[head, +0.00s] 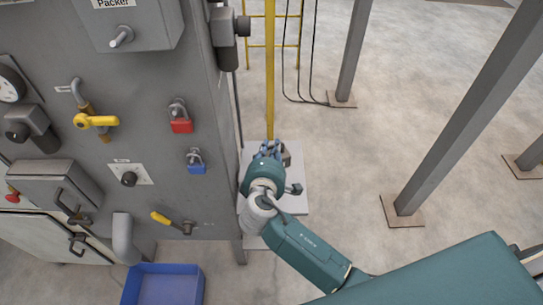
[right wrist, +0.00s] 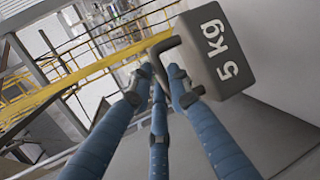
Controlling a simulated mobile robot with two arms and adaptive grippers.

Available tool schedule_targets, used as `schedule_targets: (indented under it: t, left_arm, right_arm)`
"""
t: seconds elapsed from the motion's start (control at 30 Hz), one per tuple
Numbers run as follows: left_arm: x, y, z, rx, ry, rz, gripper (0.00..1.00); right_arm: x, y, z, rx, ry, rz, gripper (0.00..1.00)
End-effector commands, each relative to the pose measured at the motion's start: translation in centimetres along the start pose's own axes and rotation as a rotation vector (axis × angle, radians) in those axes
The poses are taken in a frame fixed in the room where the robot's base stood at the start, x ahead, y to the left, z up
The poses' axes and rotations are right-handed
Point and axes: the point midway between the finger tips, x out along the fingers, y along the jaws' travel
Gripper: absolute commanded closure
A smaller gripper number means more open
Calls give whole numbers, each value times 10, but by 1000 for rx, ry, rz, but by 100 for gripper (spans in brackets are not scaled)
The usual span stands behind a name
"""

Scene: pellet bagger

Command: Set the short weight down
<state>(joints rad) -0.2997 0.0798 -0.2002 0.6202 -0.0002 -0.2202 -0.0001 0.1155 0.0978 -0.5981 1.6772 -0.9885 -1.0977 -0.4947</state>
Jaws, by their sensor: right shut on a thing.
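The weight is a dark grey block marked "5 kg" with a bent handle, in the right wrist view (right wrist: 222,50). My right gripper (right wrist: 160,80) has its blue fingers closed around the handle, and the block hangs out to the right side of the fingers. In the head view my right gripper (head: 268,150) is over a pale platform (head: 294,195) beside the grey machine. Only a small dark part of the weight (head: 287,158) shows past the fingers there. I cannot tell whether it touches the platform. My left gripper is not in view.
The grey machine panel (head: 150,210) with valves, a red padlock (head: 181,126) and a blue padlock (head: 196,166) stands left of my arm. A yellow post (head: 270,75) rises behind the gripper. A blue bin (head: 165,285) is at the bottom. Floor to the right is open between steel columns (head: 465,105).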

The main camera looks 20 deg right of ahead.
Motion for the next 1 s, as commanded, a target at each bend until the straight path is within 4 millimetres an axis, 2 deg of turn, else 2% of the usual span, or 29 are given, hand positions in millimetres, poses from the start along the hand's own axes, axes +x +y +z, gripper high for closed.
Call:
schedule_targets:
  t: [0.07,0.33,0.73,0.77,0.83,0.87,1.0]
  left_arm:
    - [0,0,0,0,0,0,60]
    - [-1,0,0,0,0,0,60]
    - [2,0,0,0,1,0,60]
    - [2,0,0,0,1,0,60]
    - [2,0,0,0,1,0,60]
    - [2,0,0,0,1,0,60]
    - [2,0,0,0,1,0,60]
  right_arm:
    - [2,-2,-1,-2,0,5,100]
    - [11,-32,-6,-1,1,6,100]
    - [13,-38,-7,0,1,6,100]
    - [13,-41,-6,-1,1,1,81]
    - [13,-40,-6,-1,0,0,67]
    - [13,-40,-6,-1,0,0,64]
    - [13,-40,-6,-1,0,0,64]
